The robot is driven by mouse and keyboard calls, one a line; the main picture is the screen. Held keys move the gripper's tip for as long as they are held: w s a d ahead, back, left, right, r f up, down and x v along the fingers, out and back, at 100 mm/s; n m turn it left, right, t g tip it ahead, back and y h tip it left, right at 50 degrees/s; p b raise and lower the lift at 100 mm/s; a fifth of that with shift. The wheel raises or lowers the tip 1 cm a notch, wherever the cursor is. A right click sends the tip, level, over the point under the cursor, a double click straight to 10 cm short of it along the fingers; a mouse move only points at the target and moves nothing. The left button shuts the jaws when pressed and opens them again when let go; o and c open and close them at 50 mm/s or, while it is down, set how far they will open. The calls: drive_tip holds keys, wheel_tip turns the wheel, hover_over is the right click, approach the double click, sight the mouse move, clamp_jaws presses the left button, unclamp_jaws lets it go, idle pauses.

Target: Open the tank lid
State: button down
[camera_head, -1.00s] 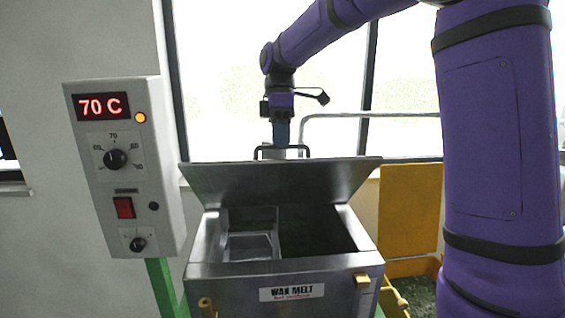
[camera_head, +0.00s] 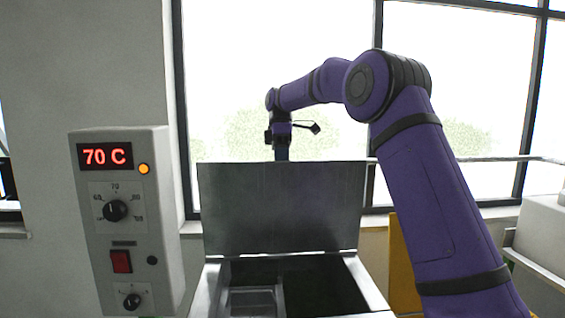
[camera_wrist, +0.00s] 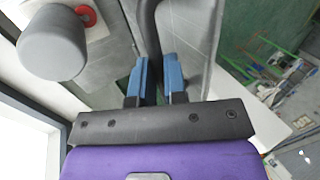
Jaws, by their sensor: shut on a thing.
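The tank lid (camera_head: 281,208), a flat grey metal panel, stands about upright at the back of the tank (camera_head: 372,288) in the head view. The tank's top is open, with a dark interior and a lighter metal compartment at the left. My gripper (camera_head: 282,154) is behind the lid's top edge, and its fingertips are partly hidden there. In the wrist view the blue fingers of my gripper (camera_wrist: 158,76) are shut on the dark lid handle (camera_wrist: 150,28), a curved bar running between them.
A control box (camera_head: 122,220) with a red 70 C display, dials and a red switch stands left of the tank. Windows and a rail (camera_head: 470,159) are behind. A yellow panel (camera_head: 402,265) and a pale box (camera_head: 541,237) are at the right.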

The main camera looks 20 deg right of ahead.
drive_tip(key=shift+w+d+f, duration=0.15)
drive_tip(key=shift+w+f, duration=0.15)
drive_tip(key=c, duration=1.2)
unclamp_jaws()
drive_tip(key=shift+o, duration=0.2)
drive_tip(key=shift+r, duration=0.15)
drive_tip(key=shift+r, duration=0.1)
drive_tip(key=s+r, duration=0.2)
drive_tip(key=s, duration=0.6)
drive_tip(key=s+a+r, duration=0.1)
drive_tip(key=s+r, duration=0.1)
drive_tip(key=s, duration=0.6)
drive_tip(key=shift+a+r, duration=0.2)
drive_tip(key=shift+r, duration=0.2)
